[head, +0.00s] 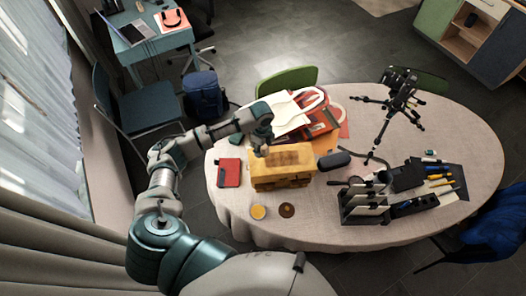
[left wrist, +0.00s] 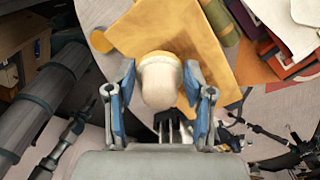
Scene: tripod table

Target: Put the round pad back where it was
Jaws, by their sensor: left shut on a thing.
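My left gripper (head: 262,150) reaches over the top of a yellow-brown wooden box (head: 283,179) on the table. In the left wrist view, my left gripper (left wrist: 160,105) is shut on a rounded beige thing (left wrist: 160,85) with a paler band, held in front of the box (left wrist: 140,30). Two flat round pads lie side by side before the box: a yellow one (head: 258,212) and a dark brown one (head: 287,210). A yellow disc (left wrist: 100,41) also shows beside the box in the left wrist view. My right gripper is not in view.
A red notebook (head: 229,173) lies left of the box and a dark case (head: 334,160) right of it. Bags (head: 295,110) lie behind. The cloth (head: 325,228) right of the pads is bare.

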